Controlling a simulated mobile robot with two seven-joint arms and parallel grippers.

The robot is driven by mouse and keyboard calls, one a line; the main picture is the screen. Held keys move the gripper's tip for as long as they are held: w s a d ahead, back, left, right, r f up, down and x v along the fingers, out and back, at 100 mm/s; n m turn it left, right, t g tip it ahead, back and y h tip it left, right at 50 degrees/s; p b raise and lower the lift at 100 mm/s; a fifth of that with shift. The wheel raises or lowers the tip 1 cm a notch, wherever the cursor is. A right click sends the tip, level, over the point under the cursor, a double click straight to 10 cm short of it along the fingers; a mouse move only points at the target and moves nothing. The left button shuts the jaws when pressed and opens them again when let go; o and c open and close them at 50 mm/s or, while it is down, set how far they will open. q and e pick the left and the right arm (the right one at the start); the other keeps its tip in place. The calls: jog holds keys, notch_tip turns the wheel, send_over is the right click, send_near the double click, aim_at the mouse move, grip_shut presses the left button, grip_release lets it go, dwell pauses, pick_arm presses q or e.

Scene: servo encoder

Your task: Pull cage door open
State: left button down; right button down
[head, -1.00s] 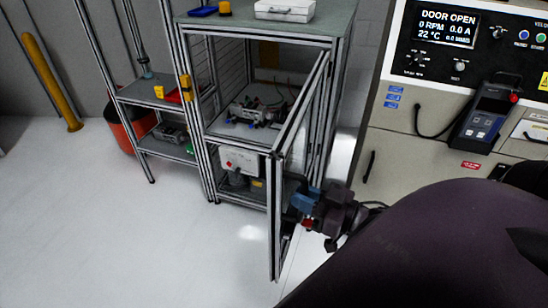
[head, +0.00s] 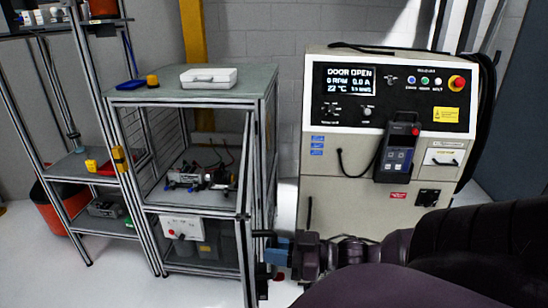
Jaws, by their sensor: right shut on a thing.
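The cage (head: 190,100) is a metal-framed cabinet with a grey top, left of centre. Its door (head: 247,215) is seen nearly edge-on at the cage's right side, standing open towards me. The cage's front looks open, with a small motor rig (head: 200,178) on the shelf inside. My right gripper (head: 280,252), with blue fingers, is at the door's outer side and shut on the black door handle (head: 263,234). The fingertips' exact contact is partly hidden. My left gripper is not in view.
A beige control console (head: 335,190) stands to the right; its screen (head: 353,79) reads DOOR OPEN. A handheld unit (head: 397,150) hangs on its front. Left are a shelf rack (head: 80,165) and an orange bin (head: 62,215). White floor is clear at front left.

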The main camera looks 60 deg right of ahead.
jog(key=shift+w+r, duration=0.15)
jog(key=shift+r, duration=0.3)
jog(key=c, duration=1.1)
grip_release()
jog(key=shift+f, duration=0.1)
jog(key=shift+f, duration=0.1)
jog(key=b+v, duration=0.1)
jog(key=v, duration=1)
jog(key=shift+f, duration=0.1)
jog(key=shift+w, duration=0.1)
